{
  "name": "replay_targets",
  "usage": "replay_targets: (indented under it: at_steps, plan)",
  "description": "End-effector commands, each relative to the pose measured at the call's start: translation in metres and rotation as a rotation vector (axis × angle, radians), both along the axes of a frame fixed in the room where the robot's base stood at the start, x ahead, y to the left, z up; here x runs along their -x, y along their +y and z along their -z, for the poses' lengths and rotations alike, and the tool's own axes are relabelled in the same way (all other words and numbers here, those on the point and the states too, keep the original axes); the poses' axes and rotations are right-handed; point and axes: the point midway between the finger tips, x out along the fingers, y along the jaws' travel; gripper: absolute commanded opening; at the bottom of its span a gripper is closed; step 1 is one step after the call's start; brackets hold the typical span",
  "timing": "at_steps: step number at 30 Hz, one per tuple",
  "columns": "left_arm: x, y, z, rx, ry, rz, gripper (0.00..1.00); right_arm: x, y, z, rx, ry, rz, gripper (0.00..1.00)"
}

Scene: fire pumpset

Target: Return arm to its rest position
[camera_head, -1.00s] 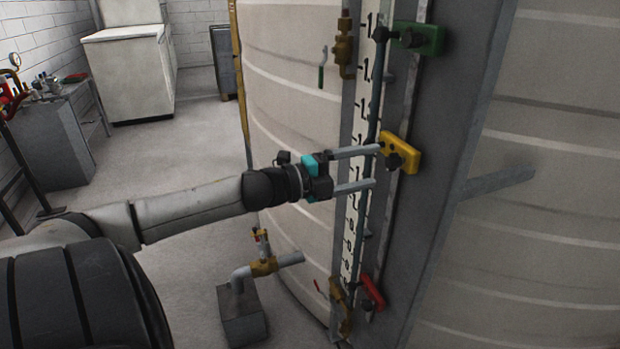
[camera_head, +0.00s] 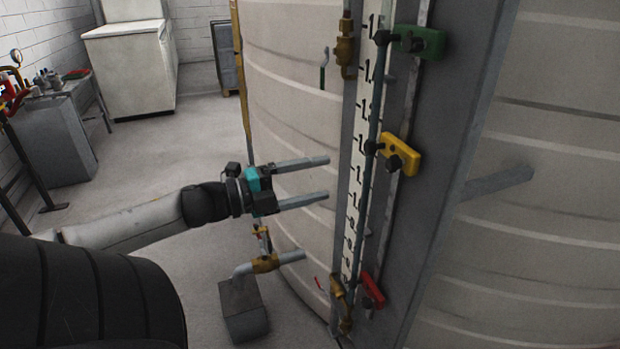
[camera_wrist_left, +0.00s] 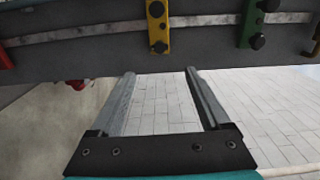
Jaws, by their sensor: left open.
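My left gripper (camera_head: 328,177) is open, with its two long grey fingers pointing right in the head view. Nothing shows between the fingers. They are left of the level gauge's scale strip (camera_head: 359,150), apart from the yellow block (camera_head: 402,155). In the left wrist view the open fingers (camera_wrist_left: 160,71) frame a white brick wall, and the yellow block (camera_wrist_left: 158,25) is above the fingertips. My left arm comes in from the lower left. My right gripper is not in view.
A green block (camera_head: 424,42) and a red block (camera_head: 372,290) sit on the same gauge. The large tank (camera_head: 300,110) stands behind my fingers. A brass valve with a pipe (camera_head: 265,264) is below my gripper. Open floor (camera_head: 170,150) lies to the left.

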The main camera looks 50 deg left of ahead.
Motion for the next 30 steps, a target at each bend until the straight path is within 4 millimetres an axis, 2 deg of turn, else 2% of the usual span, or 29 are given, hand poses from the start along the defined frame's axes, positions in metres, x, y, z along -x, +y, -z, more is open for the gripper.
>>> replay_targets:
  at_steps: [6, 23, 26, 29, 30]
  plan:
    - [0.007, 0.003, 0.0, 0.0, 0.0, -0.001, 0.8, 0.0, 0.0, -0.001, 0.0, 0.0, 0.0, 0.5]
    - [0.007, 0.004, 0.002, 0.002, 0.002, -0.005, 0.8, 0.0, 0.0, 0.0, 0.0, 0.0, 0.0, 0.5]
    - [0.008, 0.016, 0.018, 0.026, 0.024, -0.048, 0.8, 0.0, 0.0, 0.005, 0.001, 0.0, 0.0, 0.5]
    - [0.012, 0.043, 0.058, 0.087, 0.075, -0.149, 0.8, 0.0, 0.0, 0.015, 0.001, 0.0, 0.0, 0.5]
    - [0.016, 0.057, 0.081, 0.123, 0.103, -0.203, 0.8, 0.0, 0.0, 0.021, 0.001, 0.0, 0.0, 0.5]
